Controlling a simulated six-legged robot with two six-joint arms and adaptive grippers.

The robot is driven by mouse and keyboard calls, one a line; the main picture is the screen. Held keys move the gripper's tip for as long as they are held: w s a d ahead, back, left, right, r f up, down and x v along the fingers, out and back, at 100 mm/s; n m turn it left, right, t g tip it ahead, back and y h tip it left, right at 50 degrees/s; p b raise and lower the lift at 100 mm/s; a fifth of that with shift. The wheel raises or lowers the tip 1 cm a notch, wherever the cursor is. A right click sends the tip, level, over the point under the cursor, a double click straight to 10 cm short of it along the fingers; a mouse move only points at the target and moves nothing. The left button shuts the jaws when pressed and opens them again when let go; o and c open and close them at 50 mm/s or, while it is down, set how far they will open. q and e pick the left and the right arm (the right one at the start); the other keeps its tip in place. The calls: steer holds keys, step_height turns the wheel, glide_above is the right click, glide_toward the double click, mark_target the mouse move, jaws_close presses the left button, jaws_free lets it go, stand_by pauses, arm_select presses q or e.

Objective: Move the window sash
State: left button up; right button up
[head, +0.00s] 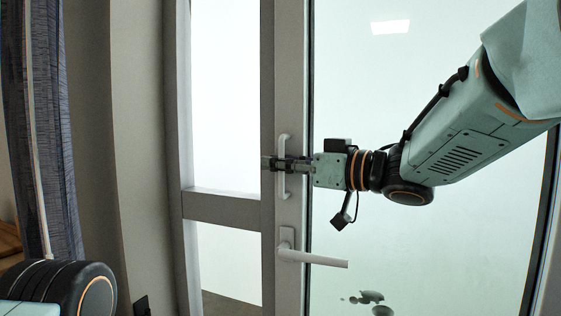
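The window sash (292,80) is a tall grey frame around a pale glass pane (430,215). A white vertical pull handle (284,140) is on its stile, and a white lever handle (310,258) sits lower down, pointing right. My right gripper (275,164) reaches in from the right, its fingers at the pull handle and overlapping its middle. The fingers look close together, but whether they clamp the handle cannot be made out. My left gripper is out of view; only part of my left arm shows at the bottom left corner.
A dark blue curtain (50,120) hangs at the far left, beside a grey wall (140,150). A fixed pane (225,95) with a crossbar (222,209) is left of the sash. Dark blurred shapes show low in the glass.

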steer(key=shift+s+a+r, duration=0.1)
steer(key=shift+s+a, duration=0.1)
steer(key=shift+s+d+r, duration=0.1)
steer(key=shift+s+d, duration=0.05)
steer(key=shift+s, duration=0.05)
steer(key=shift+c, duration=0.5)
steer(key=shift+d, duration=0.3)
jaws_close()
steer(key=shift+w, duration=0.1)
